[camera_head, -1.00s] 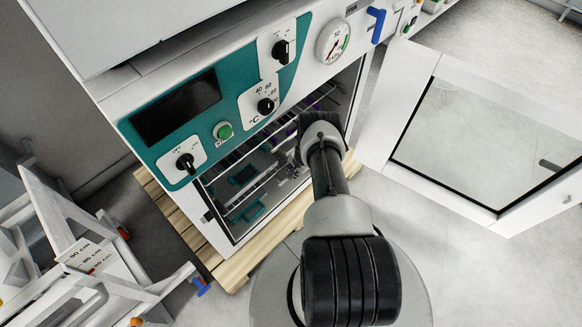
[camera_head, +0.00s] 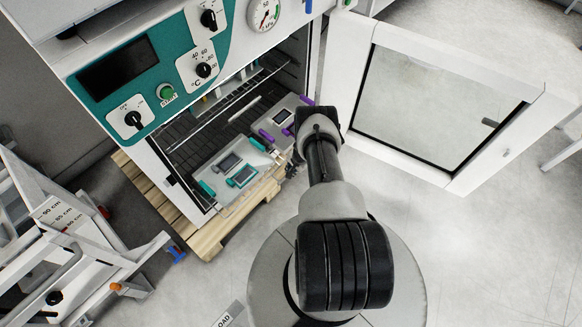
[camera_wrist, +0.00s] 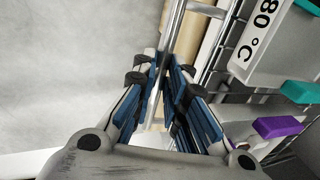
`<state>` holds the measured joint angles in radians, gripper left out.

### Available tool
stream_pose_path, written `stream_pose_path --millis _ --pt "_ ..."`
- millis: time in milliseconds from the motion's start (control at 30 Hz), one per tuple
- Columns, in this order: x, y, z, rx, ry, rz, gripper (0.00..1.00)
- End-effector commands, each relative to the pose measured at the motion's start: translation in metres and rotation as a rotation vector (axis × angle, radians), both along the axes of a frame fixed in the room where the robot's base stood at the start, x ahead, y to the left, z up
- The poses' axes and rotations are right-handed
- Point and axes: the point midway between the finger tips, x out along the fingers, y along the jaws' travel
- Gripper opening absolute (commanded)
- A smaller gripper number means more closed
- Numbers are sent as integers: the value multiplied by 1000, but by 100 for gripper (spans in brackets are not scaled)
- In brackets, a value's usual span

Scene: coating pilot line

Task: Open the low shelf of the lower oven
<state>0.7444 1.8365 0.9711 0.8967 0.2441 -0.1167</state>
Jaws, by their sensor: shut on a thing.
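The lower oven (camera_head: 155,75) stands open, with its white framed door (camera_head: 440,100) swung out to the right. Its low wire shelf (camera_head: 185,148) is drawn partway out of the opening and carries pale plates with teal and purple grips. My gripper (camera_head: 292,165) is at the shelf's front edge, low in front of the oven. In the wrist view my blue-padded fingers (camera_wrist: 165,68) are closed around the metal front bar (camera_wrist: 174,35) of the shelf. My wrist hides part of the shelf's right front.
An upper wire rack (camera_head: 215,108) is inside the oven above the low shelf. The oven rests on a wooden pallet (camera_head: 210,238). A white step frame (camera_head: 70,235) stands at left.

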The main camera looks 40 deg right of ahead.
Motion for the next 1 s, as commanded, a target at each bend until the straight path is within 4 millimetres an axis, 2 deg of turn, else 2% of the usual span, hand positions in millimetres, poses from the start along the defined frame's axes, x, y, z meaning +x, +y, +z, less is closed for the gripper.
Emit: stream_pose_path --millis 567,600,867,1000 --pt "-5 0 -1 2 0 1 0" --pt "-5 0 -1 2 0 1 15" --pt "-5 0 0 1 0 0 32" --pt "-4 0 0 1 0 0 33"
